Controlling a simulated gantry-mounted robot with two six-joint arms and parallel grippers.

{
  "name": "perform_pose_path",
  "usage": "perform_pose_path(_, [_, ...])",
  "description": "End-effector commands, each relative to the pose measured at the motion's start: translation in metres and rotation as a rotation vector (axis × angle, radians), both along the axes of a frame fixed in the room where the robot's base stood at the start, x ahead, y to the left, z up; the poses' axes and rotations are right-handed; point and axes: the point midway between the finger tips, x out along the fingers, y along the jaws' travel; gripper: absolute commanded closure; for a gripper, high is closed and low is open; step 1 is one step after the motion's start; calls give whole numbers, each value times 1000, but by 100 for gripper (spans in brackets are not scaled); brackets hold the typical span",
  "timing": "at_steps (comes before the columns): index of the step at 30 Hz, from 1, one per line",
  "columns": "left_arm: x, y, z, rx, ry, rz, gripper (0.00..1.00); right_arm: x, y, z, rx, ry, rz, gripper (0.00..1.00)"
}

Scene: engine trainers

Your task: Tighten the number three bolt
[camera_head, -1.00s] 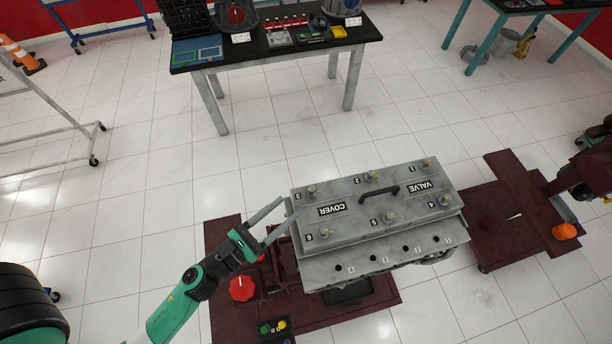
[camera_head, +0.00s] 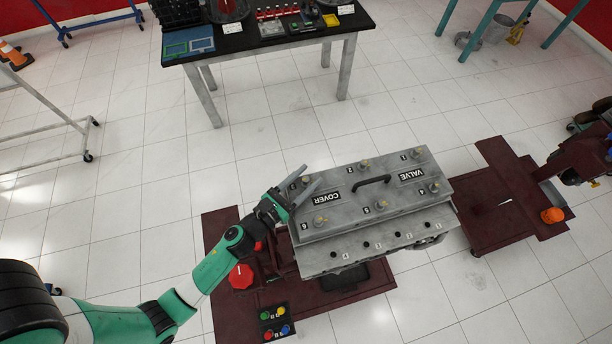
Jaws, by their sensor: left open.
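The grey valve cover (camera_head: 345,205) lies on the engine block, with numbered bolts along both long edges. The number three bolt (camera_head: 306,181) is at the cover's far left corner. My left gripper (camera_head: 311,175) is open at that corner, with its two fingers apart on either side of the bolt as seen from above. The fingers partly hide the bolt and its number. I cannot tell whether they touch it. My right gripper is out of view.
Other bolts stand close by, such as number two (camera_head: 364,163) and number six (camera_head: 320,221). A black handle (camera_head: 372,180) rises mid-cover. A dark red stand (camera_head: 222,225) carries the engine, with a red knob (camera_head: 241,277) and button box (camera_head: 275,322). A workbench (camera_head: 270,43) is behind.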

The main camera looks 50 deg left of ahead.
Motion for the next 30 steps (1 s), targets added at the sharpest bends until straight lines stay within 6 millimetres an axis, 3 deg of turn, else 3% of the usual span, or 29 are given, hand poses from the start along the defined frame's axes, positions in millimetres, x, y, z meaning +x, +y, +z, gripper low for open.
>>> perform_pose_path(6, [0, 0, 0, 0, 0, 0, 46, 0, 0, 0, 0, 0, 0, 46])
perform_pose_path(15, [0, 0, 0, 0, 0, 0, 100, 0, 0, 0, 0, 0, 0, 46])
perform_pose_path(30, [0, 1, 2, 2, 0, -26, 100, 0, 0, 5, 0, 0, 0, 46])
